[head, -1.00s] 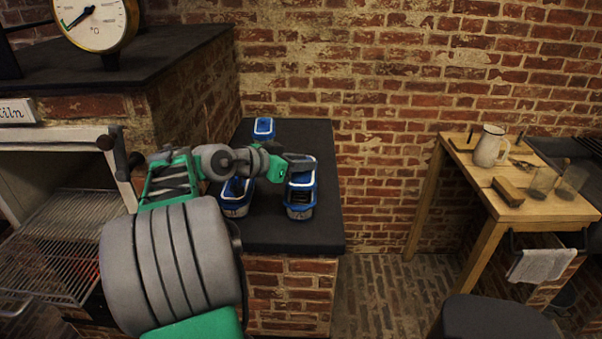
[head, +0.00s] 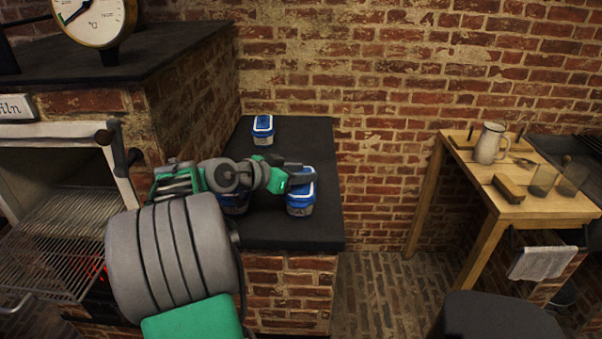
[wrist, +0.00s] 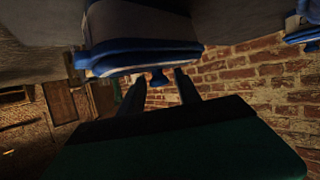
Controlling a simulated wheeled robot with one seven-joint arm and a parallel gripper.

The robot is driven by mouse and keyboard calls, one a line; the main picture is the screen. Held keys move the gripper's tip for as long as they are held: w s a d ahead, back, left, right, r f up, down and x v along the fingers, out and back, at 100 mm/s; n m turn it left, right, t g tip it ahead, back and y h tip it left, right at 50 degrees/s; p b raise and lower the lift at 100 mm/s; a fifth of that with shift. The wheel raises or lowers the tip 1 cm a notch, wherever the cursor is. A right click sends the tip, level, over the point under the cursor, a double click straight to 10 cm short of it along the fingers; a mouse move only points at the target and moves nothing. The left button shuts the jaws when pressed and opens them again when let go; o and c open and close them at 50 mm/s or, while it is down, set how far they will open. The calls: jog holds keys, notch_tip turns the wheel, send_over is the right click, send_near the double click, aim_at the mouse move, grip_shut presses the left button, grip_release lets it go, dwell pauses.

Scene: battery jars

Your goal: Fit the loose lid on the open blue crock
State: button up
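In the head view the right blue crock (head: 301,208) stands upright on the dark counter (head: 270,232). My gripper (head: 304,176) is at its top, partly covering the lid. In the wrist view, which is turned over, the blue lid (wrist: 140,58) lies against the crock's pale body (wrist: 135,22). The lid looks level on the crock, though I cannot see the whole seam. Its small blue knob (wrist: 159,79) is between my two fingers (wrist: 160,92), with a gap on each side. My gripper is open around the knob.
Another lidded blue crock (head: 263,131) stands at the back of the counter. A further blue crock (head: 235,208) is partly hidden behind my arm. The brick kiln is at the left. A wooden table (head: 470,175) with a jug (head: 489,145) stands apart at the right.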

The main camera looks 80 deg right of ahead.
jog(key=shift+o, duration=0.4)
jog(key=shift+r, duration=0.15)
jog(key=v, duration=1.2)
jog(key=shift+r+p, duration=0.25)
jog(key=shift+p, duration=0.05)
